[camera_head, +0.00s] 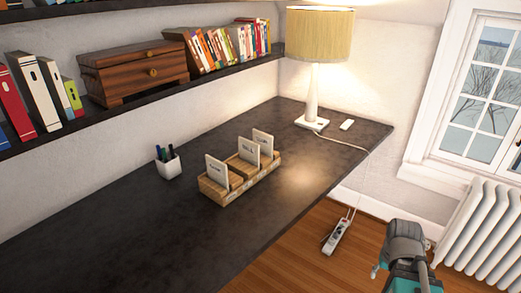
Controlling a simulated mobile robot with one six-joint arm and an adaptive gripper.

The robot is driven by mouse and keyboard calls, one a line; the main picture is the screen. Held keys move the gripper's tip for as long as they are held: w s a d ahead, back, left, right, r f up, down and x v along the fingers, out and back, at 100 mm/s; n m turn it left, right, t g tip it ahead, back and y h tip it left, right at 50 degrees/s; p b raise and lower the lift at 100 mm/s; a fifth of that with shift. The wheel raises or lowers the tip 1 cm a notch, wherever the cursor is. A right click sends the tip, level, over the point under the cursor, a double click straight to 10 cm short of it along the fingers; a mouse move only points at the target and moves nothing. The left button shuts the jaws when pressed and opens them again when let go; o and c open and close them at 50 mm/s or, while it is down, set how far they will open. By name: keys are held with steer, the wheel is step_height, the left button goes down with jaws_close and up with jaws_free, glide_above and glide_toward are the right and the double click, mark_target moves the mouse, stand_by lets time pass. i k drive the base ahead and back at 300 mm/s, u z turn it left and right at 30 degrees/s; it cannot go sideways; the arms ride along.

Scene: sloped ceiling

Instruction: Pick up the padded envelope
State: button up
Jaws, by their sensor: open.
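I see no padded envelope in this view. My gripper (403,262), dark grey with teal parts, is at the lower right, in front of the wooden floor and the radiator. It is off the desk's right edge. It is open, and I see nothing held in it. Its lower part is cut off by the picture's bottom edge.
The dark desk (110,240) bears a pen cup (168,167), a wooden card holder (215,193), a lamp (312,100) and a small white object (346,125). Its front is clear. A shelf (215,75) overhangs it. A power strip (336,238) and radiator (490,235) are at right.

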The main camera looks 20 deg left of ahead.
mark_target(249, 151)
steer(key=u, duration=0.1)
steer(key=i, duration=0.6)
steer(key=u, duration=0.8)
steer(key=i, duration=0.35)
steer(key=u, duration=0.35)
